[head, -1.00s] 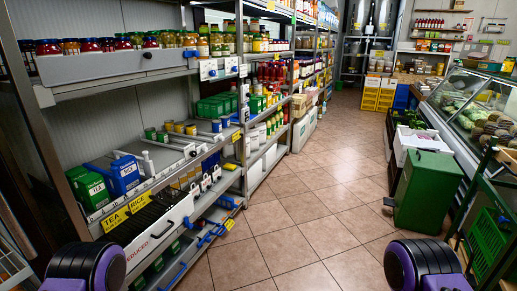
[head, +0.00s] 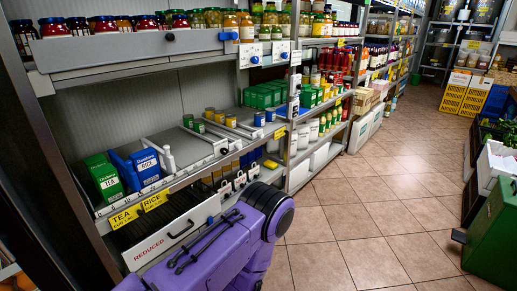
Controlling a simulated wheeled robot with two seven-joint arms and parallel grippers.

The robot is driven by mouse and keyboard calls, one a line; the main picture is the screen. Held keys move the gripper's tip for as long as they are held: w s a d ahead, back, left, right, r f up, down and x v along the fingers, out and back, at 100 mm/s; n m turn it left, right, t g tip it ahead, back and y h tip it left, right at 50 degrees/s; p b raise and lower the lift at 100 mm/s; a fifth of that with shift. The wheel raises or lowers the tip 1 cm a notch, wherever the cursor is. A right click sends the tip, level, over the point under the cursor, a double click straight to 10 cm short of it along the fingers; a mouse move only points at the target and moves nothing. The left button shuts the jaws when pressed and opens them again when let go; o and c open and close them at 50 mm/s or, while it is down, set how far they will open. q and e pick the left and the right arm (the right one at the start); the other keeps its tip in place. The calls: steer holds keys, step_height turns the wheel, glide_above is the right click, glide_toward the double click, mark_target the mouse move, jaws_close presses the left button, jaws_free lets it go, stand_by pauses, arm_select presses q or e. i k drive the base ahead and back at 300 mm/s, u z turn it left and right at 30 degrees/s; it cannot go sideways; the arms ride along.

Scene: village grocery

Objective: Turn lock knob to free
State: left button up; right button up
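A second small dark blue knob (head: 210,220) shows on the white drawer front marked REDUCED (head: 160,243), partly beside my purple arm. White boxes with small dials (head: 255,58) hang at the right end of the upper shelf. The frames do not mark which of these is the lock knob, and the knob positions are too small to read. My purple arm crosses the lower middle in front of the shelving; no gripper fingers show.
Tiled floor (head: 370,210) is clear to the right. A green bin (head: 492,240) stands at the right edge.

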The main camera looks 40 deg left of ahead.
mark_target(224, 151)
steer(key=u, duration=0.1)
steer(key=i, duration=1.05)
steer(key=u, duration=0.35)
